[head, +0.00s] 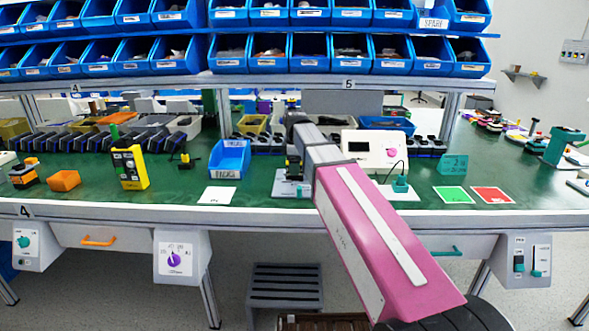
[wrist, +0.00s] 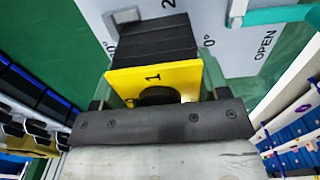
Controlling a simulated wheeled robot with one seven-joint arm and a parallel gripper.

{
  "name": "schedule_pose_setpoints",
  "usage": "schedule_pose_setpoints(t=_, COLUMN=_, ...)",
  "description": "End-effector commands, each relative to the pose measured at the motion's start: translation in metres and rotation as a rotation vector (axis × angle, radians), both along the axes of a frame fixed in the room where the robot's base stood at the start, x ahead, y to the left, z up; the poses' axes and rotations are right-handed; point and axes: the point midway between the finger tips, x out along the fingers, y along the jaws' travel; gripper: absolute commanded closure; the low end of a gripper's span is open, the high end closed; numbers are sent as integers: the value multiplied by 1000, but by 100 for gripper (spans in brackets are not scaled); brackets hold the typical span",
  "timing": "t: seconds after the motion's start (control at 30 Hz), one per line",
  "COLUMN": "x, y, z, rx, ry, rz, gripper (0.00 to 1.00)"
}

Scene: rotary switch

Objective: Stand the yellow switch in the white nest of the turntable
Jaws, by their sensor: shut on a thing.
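The yellow switch (wrist: 186,78) has a yellow front plate marked 1 and a black ribbed body. In the wrist view my gripper (wrist: 157,100) is shut on it, with the yellow plate nearest the jaws and the black body reaching away over a light grey panel. The turntable's light panel (wrist: 228,58) carries 0°, 2 and OPEN marks. The switch and arm cover much of it, so I cannot tell whether the switch touches the white nest.
A teal lever (wrist: 283,15) with a white mount stands at the panel's upper right. A blue tray (head: 230,158) is left of my gripper; a white box with a pink knob (head: 391,152) is right. Green bench (head: 265,195) shows between them.

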Motion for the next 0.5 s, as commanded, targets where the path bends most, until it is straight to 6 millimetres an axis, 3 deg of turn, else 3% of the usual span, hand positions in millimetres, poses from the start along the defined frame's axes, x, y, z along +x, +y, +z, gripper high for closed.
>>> schedule_pose_setpoints(t=0.07, x=-5, y=-2, z=-6, rx=-5, ry=11, rz=0, gripper=53)
schedule_pose_setpoints(t=0.17, x=-5, y=-2, z=-1, rx=-6, ry=12, rz=0, gripper=53)
schedule_pose_setpoints(t=0.27, x=-5, y=-2, z=7, rx=-5, ry=12, rz=0, gripper=60)
schedule_pose_setpoints(t=0.5, x=-3, y=-1, z=26, rx=-4, ry=9, rz=0, gripper=60)
